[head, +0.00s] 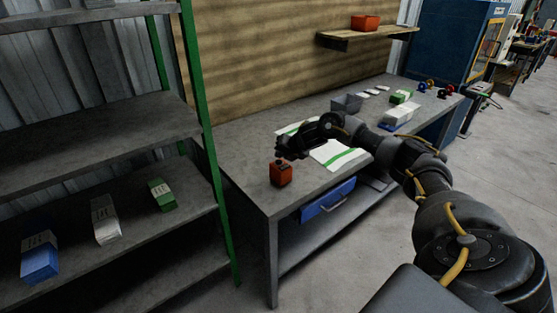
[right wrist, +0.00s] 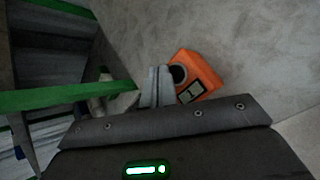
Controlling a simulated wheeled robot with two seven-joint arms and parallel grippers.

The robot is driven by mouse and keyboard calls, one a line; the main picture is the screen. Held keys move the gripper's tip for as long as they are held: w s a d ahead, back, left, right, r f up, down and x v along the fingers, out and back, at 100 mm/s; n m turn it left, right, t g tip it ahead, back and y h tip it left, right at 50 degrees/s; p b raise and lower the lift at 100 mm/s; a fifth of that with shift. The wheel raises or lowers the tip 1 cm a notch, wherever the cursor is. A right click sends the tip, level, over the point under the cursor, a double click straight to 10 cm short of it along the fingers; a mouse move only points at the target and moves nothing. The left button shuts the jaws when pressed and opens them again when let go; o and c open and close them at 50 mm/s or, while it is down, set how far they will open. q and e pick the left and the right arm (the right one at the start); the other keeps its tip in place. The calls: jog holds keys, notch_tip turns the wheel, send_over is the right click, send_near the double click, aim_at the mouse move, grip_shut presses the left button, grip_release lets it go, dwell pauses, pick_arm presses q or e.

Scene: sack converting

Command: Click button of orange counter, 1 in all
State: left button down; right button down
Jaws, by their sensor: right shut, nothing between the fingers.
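The orange counter (head: 281,174) stands on the near left part of the grey workbench, close to its front edge. In the right wrist view the orange counter (right wrist: 197,75) shows a dark round button and a small pale display. My right gripper (head: 281,158) is just above the counter. In the right wrist view its shut fingers (right wrist: 157,84) are empty and overlap the counter's left side, by the dark button. I cannot tell whether the fingertips touch the button. My left gripper does not show.
The workbench (head: 238,143) also holds white and green sacks (head: 338,156), a grey bin (head: 347,103) and small boxes farther back. A green-posted shelf (head: 200,120) with several packets stands close on the left. A blue drawer (head: 327,202) hangs under the bench.

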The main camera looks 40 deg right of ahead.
aim_at(281, 163)
jog(key=shift+r, duration=0.1)
notch_tip(281, 163, up, 5)
jog(key=p, duration=0.4)
dwell(0.3)
dwell(0.7)
